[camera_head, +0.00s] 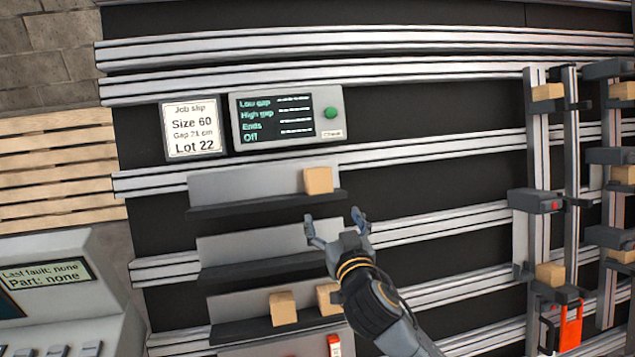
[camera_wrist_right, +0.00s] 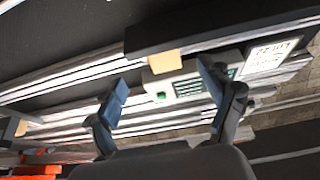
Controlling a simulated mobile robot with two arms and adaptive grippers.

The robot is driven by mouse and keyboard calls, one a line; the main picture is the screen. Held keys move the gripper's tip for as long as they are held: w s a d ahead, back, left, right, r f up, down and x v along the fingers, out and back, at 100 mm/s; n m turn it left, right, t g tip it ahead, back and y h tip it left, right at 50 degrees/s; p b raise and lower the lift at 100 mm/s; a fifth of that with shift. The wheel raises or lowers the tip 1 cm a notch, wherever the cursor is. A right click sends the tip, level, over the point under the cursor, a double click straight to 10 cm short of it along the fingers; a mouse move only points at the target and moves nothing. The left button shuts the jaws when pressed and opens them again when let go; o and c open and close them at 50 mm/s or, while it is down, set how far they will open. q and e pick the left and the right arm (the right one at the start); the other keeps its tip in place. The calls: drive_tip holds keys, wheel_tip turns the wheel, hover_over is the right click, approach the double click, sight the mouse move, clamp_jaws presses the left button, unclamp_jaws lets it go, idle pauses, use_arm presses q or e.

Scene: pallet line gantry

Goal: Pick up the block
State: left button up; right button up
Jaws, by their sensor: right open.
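A tan block (camera_head: 318,180) sits at the right end of the top grey shelf (camera_head: 240,204). In the right wrist view the block (camera_wrist_right: 165,62) shows between and beyond the fingertips. Two more tan blocks sit on the bottom shelf, one in plain view (camera_head: 283,308) and one (camera_head: 328,298) partly hidden by my right arm. My right gripper (camera_head: 334,228) is open and empty, below the top block and apart from it. In the wrist view its two fingers (camera_wrist_right: 162,80) are spread wide. My left gripper is not in view.
A job slip (camera_head: 191,128) and a display panel with a green button (camera_head: 288,117) are above the shelves. The middle shelf (camera_head: 250,264) looks empty where visible. Upright rails at the right hold several more tan blocks (camera_head: 547,92) and an orange-red part (camera_head: 570,325). A console (camera_head: 60,290) stands at the lower left.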

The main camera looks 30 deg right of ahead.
sight(320, 177)
drive_tip(key=shift+t, duration=0.4)
drive_tip(key=w+r, duration=0.1)
drive_tip(key=w, duration=0.1)
drive_tip(key=w+d+p, duration=0.1)
drive_tip(key=w, duration=0.2)
drive_tip(key=w+r+p, duration=0.1)
drive_tip(key=w, duration=0.1)
drive_tip(key=shift+w+d+r, duration=0.25)
drive_tip(key=shift+d+r, duration=0.05)
drive_tip(key=shift+d, duration=0.1)
drive_tip(key=shift+w+d, duration=0.2)
drive_tip(key=shift+w, duration=0.25)
drive_tip(key=shift+w+r+p, duration=0.15)
drive_tip(key=shift+w+p, duration=0.1)
drive_tip(key=shift+p, duration=0.1)
drive_tip(key=p+x, duration=0.1)
drive_tip(key=x, duration=0.2)
drive_tip(key=shift+w+d+p, duration=0.15)
drive_tip(key=shift+w+p, duration=0.1)
drive_tip(key=shift+p, duration=0.1)
drive_tip(key=shift+w+d, duration=0.15)
drive_tip(key=shift+w, duration=0.4)
drive_tip(key=c, duration=1.4)
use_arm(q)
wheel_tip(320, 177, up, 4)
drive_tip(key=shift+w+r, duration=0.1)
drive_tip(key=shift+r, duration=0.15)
